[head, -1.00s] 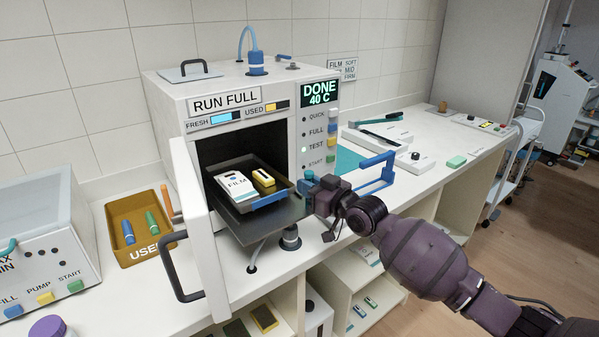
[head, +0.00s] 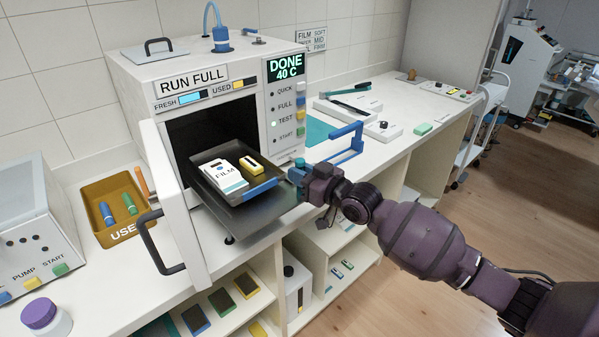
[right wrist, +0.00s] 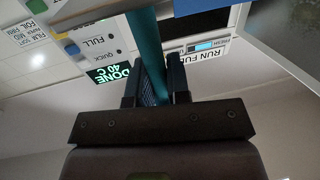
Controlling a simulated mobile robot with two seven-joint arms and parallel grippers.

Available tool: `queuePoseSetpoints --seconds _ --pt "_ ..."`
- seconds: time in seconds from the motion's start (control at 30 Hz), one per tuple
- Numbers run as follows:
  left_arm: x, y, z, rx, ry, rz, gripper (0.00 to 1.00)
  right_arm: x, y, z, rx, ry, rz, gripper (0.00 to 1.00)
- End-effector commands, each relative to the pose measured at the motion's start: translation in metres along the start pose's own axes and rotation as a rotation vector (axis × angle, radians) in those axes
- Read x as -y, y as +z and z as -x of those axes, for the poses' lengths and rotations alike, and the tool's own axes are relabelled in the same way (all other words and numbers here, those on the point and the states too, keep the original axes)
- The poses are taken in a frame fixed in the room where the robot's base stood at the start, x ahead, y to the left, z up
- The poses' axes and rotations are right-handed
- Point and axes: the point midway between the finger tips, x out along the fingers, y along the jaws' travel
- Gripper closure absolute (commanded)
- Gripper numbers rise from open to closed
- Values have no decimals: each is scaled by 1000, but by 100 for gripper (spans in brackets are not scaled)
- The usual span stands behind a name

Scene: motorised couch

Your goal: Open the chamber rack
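The chamber (head: 145,68) is a white box with its door (head: 172,205) swung open to the left. The dark chamber rack (head: 240,219) sticks out of its opening and carries a white film box (head: 222,175), a yellow cartridge (head: 251,165) and a blue-edged tray. My right gripper (head: 297,177) is at the rack's right outer corner. In the right wrist view its dark fingers (right wrist: 157,85) close on both sides of a teal bar (right wrist: 146,45), which looks like the rack's handle; where it joins the rack is hidden. My left gripper is out of view.
A brown USED bin (head: 103,235) and a white machine (head: 35,235) stand left of the door. A blue bracket (head: 345,148) rises from the counter right of the rack. Shelves (head: 225,310) lie below.

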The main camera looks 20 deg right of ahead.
Motion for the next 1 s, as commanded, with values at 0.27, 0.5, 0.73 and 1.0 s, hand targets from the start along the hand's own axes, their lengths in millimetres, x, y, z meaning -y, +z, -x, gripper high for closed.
queuePoseSetpoints --seconds 0.27,0.5,0.73,1.0 --pt "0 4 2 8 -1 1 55 0 0 0 0 0 0 59" --pt "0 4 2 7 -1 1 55 0 1 4 1 1 0 59" --pt "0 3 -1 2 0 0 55 -1 2 36 3 2 1 59" --pt "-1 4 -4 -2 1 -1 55 0 2 84 2 0 1 59"
